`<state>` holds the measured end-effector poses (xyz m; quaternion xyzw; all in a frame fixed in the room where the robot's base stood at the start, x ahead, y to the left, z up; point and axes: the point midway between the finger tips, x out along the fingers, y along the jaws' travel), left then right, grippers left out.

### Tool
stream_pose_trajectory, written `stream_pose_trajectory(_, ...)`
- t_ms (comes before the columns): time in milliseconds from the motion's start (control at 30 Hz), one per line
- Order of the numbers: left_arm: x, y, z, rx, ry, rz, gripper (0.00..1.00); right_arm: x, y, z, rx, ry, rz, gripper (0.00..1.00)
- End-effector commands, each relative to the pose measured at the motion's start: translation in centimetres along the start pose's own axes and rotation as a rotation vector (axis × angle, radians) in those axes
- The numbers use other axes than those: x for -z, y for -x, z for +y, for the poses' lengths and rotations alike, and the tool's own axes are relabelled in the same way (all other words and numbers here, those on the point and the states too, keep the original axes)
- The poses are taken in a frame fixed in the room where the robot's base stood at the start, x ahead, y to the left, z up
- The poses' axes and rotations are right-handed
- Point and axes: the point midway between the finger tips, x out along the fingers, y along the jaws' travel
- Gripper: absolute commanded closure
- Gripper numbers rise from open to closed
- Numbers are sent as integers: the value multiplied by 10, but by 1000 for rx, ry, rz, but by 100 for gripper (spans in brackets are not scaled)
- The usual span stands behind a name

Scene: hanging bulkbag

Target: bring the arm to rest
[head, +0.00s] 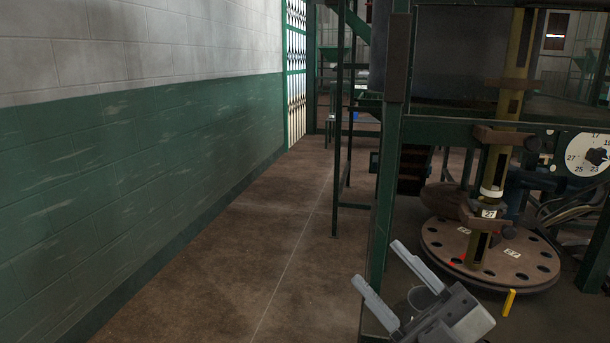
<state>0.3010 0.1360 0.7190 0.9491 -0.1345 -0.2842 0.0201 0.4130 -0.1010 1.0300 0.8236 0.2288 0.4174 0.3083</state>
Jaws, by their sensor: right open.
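My right gripper (388,272) shows at the bottom, right of the middle, in the head view. Its two grey fingers point up and left and stand well apart. It is open, with nothing between the fingers. It is in front of the green frame and apart from the round plate as far as the picture shows. My left gripper is not in the head view.
A green steel frame (390,150) holds a round perforated plate (530,272), a yellowish upright post (497,160) and a numbered dial (585,154) on the right. A yellow tab (509,302) is at the plate's edge. A green-and-white wall (140,160) runs along the left. The brown floor (290,240) between is clear.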

Motion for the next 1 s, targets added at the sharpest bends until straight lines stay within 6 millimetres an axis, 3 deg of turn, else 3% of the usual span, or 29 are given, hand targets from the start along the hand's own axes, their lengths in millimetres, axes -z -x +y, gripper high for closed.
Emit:
stream_pose_trajectory(33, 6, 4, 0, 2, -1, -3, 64, -26, 21, -15, -41, -148, -195, 53)
stream_pose_trajectory(100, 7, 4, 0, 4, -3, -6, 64, -57, 57, -42, -76, -319, -438, 53)
stream_pose_trajectory(200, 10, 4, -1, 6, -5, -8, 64, -81, 114, -86, -95, -528, -739, 53)
stream_pose_trajectory(300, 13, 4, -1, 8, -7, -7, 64, -84, 166, -129, -91, -700, -982, 53)
stream_pose_trajectory(433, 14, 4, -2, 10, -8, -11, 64, -73, 216, -170, -75, -858, -1198, 53)
stream_pose_trajectory(600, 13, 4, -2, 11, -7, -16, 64, -60, 245, -194, -59, -951, -1322, 53)
stream_pose_trajectory(1000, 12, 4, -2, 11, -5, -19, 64, -59, 248, -197, -56, -958, -1332, 53)
